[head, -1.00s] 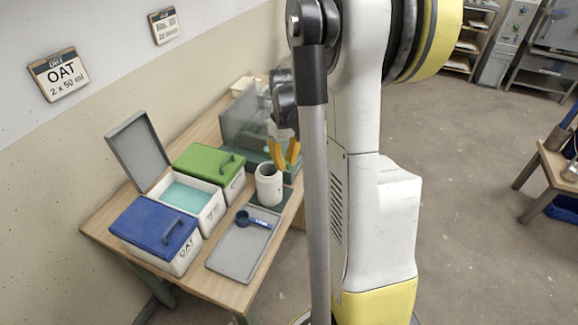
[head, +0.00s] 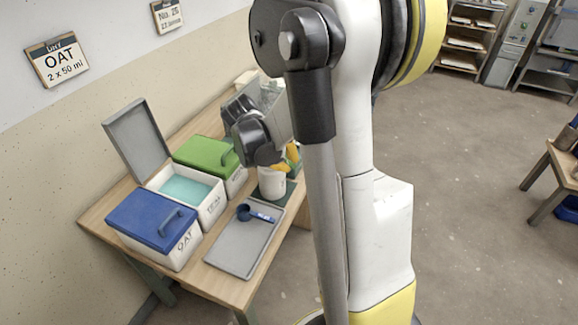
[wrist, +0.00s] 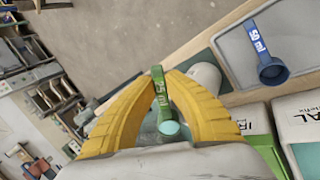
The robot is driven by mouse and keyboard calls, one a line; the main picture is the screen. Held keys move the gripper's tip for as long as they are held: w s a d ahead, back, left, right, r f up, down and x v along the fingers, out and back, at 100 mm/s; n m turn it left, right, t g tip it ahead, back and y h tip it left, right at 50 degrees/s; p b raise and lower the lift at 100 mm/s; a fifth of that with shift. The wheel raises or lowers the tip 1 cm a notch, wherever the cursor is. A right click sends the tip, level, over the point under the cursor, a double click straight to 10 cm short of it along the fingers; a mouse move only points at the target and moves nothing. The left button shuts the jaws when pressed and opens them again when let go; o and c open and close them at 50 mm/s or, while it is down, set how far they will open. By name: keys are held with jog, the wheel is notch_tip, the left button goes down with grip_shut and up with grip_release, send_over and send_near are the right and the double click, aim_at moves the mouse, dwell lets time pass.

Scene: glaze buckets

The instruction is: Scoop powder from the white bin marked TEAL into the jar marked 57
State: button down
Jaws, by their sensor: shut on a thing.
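The white bin with teal powder (head: 186,189) stands open between two lidded bins, its grey lid raised. Its front reads TEAL (head: 213,201); the wrist view shows the end of that word on the bin (wrist: 296,109). My gripper (wrist: 160,75) is shut on a green scoop (wrist: 163,98), whose round cup shows teal inside. The white jar (head: 271,184) stands on a dark green mat; in the wrist view the jar (wrist: 207,76) is partly hidden behind a yellow finger. Its number is not visible.
A grey tray (head: 232,252) holds a blue scoop (head: 258,215). A blue-lidded bin marked OAT (head: 150,222) and a green-lidded bin (head: 207,153) flank the open one. A wall sign (head: 57,60) reads OAT, 2 x 50 ml. Clear floor lies right of the table.

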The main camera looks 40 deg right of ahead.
jog(key=shift+a+f+h+b, duration=0.1)
jog(key=shift+a+h+b, duration=0.1)
jog(key=shift+h+b, duration=1.65)
jog(key=shift+a+g+h+b, duration=0.1)
jog(key=shift+g+h+b, duration=0.2)
jog(key=shift+h+b, duration=0.6)
jog(key=shift+h+b, duration=0.35)
jog(key=shift+b, duration=0.75)
jog(key=shift+a+h+b, duration=0.15)
jog(key=shift+h+b, duration=0.45)
jog(key=shift+b, duration=0.15)
jog(key=shift+w+a+r+h, duration=0.1)
jog(key=shift+r+h, duration=0.25)
jog(key=shift+h, duration=0.55)
jog(key=shift+d+r, duration=0.2)
jog(key=shift+d, duration=0.15)
